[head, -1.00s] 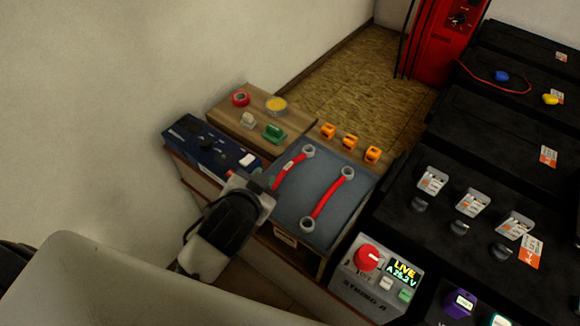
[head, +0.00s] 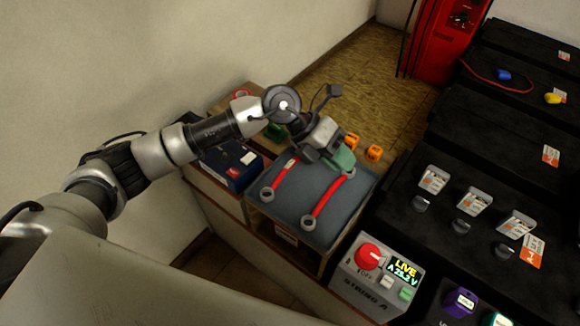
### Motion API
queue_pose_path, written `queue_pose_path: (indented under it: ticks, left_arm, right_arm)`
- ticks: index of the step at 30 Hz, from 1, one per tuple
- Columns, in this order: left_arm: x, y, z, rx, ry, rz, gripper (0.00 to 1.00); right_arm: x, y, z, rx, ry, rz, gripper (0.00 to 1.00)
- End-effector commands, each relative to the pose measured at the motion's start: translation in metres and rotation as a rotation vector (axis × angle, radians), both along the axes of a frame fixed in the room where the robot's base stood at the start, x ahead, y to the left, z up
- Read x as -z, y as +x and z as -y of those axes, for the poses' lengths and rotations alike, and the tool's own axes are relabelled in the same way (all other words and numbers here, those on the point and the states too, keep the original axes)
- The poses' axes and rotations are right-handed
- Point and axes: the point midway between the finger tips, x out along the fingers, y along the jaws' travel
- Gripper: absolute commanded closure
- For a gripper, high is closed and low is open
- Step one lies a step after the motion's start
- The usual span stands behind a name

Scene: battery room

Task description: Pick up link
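Two red links with grey ring ends lie on a blue-grey mat (head: 284,222) on top of a low cabinet. The left link (head: 284,174) shows its near ring, and its far end is hidden behind my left gripper. The right link (head: 327,199) shows its near ring, and its far ring is partly covered by the gripper. My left gripper (head: 338,160) is over the far part of the mat, above the far ends of the links. Its fingers are not clear enough to tell open from shut. My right gripper is not in view.
A dark blue box (head: 232,165) stands left of the mat. Orange clips (head: 373,153) and a green block (head: 276,131) sit behind it. A control panel with a red knob (head: 368,257) and black battery units (head: 400,213) stand right. A red cabinet (head: 437,45) is at the back.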

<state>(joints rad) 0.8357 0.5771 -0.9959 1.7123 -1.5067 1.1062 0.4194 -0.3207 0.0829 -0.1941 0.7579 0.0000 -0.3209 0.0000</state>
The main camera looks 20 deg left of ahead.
Motion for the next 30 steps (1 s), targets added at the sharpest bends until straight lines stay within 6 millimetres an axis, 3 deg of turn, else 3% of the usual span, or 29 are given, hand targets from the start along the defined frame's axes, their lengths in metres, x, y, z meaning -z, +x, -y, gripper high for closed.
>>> queue_pose_path:
  ticks: [1, 3, 6, 9, 13, 21, 30]
  left_arm:
    - [0.007, 0.014, -0.027, 0.013, 0.164, 0.02, 0.78]
    - [0.014, 0.027, -0.063, 0.017, 0.36, 0.024, 0.78]
    - [0.015, 0.04, -0.104, 0.004, 0.566, 0.015, 0.78]
    - [0.013, 0.046, -0.127, -0.009, 0.678, 0.008, 0.78]
    - [0.019, 0.047, -0.135, -0.014, 0.719, 0.0, 0.78]
    - [0.059, 0.044, -0.126, -0.012, 0.714, -0.002, 0.78]
    - [0.086, 0.044, -0.12, -0.011, 0.712, -0.001, 0.78]
  right_arm:
    - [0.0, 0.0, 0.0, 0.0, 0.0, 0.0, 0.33]
    - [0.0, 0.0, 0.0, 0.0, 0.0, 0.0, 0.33]
    - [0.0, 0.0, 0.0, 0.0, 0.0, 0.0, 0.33]
    - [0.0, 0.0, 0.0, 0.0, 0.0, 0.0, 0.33]
    - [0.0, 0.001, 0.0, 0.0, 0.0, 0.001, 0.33]
    - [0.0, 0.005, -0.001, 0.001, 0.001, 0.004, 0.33]
    - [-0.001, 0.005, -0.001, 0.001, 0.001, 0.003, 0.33]
